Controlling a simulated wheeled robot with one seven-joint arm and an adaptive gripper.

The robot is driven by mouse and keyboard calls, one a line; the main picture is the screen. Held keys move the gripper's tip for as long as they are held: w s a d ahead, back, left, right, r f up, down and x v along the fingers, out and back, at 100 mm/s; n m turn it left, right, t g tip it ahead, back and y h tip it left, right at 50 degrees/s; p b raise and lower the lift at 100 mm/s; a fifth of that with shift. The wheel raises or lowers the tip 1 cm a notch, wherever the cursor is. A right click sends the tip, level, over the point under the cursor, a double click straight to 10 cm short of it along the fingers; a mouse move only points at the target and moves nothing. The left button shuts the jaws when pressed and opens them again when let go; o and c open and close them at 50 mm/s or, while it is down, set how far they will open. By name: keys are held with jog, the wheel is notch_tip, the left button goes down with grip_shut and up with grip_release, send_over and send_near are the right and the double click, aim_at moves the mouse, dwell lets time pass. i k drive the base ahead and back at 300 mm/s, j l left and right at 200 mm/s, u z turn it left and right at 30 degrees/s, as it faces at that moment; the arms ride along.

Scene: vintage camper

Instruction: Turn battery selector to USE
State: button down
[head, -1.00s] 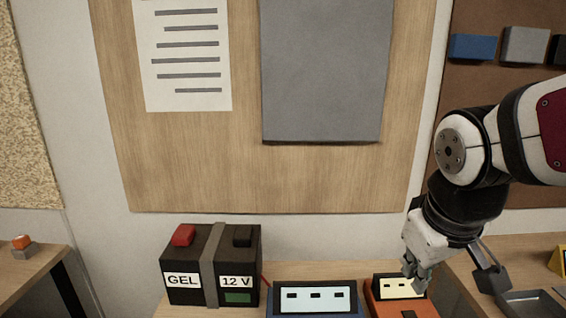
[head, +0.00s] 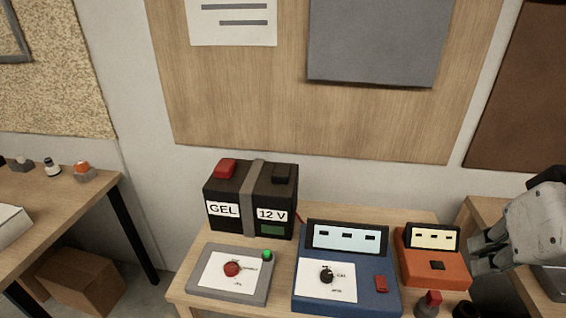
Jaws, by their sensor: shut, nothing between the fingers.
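A grey box (head: 205,284) with a white plate and a red knob (head: 232,269) sits at the front left of the middle table. A green lamp is at its upper right corner. The plate's lettering is too small to read surely. It looks like the battery selector. Right of it, a blue unit (head: 382,265) has a screen, a white plate with a black knob (head: 327,275) and a red switch. My gripper (head: 482,257) is at the right, shut and empty, beside an orange meter (head: 432,262) and well right of both knobs.
A black GEL 12 V battery (head: 222,226) stands behind the grey box. A small red-topped object (head: 429,303) is at the table's front right. A side table (head: 55,210) is at the left with small items, and a cardboard box (head: 80,280) beneath.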

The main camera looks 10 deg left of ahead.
aim_at(231, 270)
jog(key=k+j+u, duration=0.15)
jog(key=u, duration=0.85)
jog(key=i+l+u, duration=0.2)
jog(key=l+u, duration=0.2)
jog(key=u, duration=0.35)
